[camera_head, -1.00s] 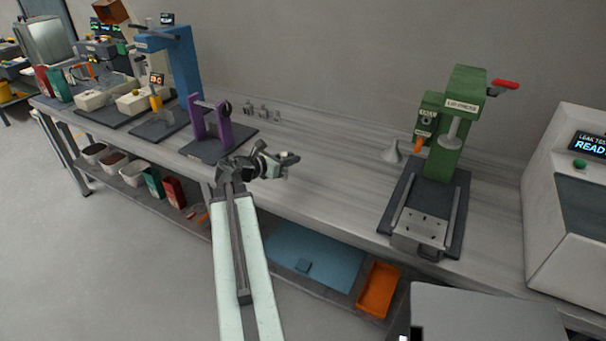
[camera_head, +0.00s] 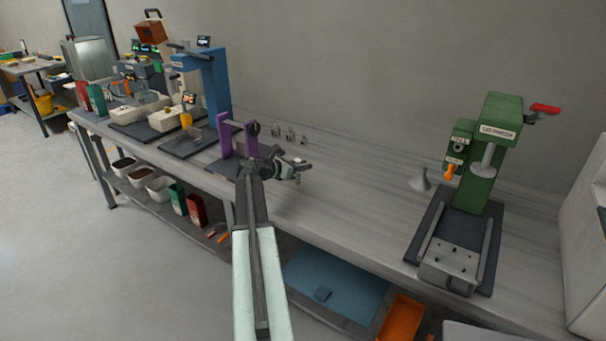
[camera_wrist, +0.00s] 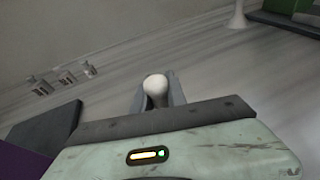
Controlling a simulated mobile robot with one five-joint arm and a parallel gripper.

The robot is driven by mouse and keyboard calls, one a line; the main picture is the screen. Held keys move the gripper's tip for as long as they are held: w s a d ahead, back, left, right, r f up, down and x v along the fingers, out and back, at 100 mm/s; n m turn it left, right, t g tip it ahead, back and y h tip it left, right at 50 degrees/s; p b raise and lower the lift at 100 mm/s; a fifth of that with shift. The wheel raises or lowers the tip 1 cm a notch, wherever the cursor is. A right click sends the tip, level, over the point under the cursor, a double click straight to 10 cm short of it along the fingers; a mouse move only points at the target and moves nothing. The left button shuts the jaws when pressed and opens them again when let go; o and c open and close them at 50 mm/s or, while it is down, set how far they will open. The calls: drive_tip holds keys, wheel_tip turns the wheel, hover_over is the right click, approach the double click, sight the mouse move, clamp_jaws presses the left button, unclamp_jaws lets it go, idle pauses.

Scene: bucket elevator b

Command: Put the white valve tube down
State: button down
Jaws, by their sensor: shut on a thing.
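The white valve tube (camera_wrist: 156,87) is between the two fingers of my gripper (camera_wrist: 157,96) in the wrist view. Its pale rounded end faces the camera, and the fingers are shut on it. In the head view my gripper (camera_head: 297,166) is over the grey workbench (camera_head: 340,200), just right of the purple fixture. The tube is small there and partly hidden by the fingers. I cannot tell whether its lower end touches the bench.
The purple fixture (camera_head: 224,135) stands close on the left. Several small metal parts (camera_head: 289,135) stand behind my gripper. The bench between is clear.

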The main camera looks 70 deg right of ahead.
drive_tip(key=shift+f, duration=0.95)
drive_tip(key=shift+r, duration=0.25)
drive_tip(key=shift+f, duration=0.2)
drive_tip(key=c, duration=1.3)
unclamp_jaws()
drive_tip(key=shift+r, duration=0.1)
drive_tip(key=shift+c, duration=0.2)
drive_tip(key=shift+r, duration=0.1)
drive_tip(key=shift+w+a+r, duration=0.15)
drive_tip(key=shift+a+r, duration=0.05)
drive_tip(key=shift+a, duration=0.05)
drive_tip(key=p+v, duration=0.3)
drive_tip(key=v, duration=0.8)
drive_tip(key=shift+a+p, duration=0.25)
drive_tip(key=shift+p, duration=0.05)
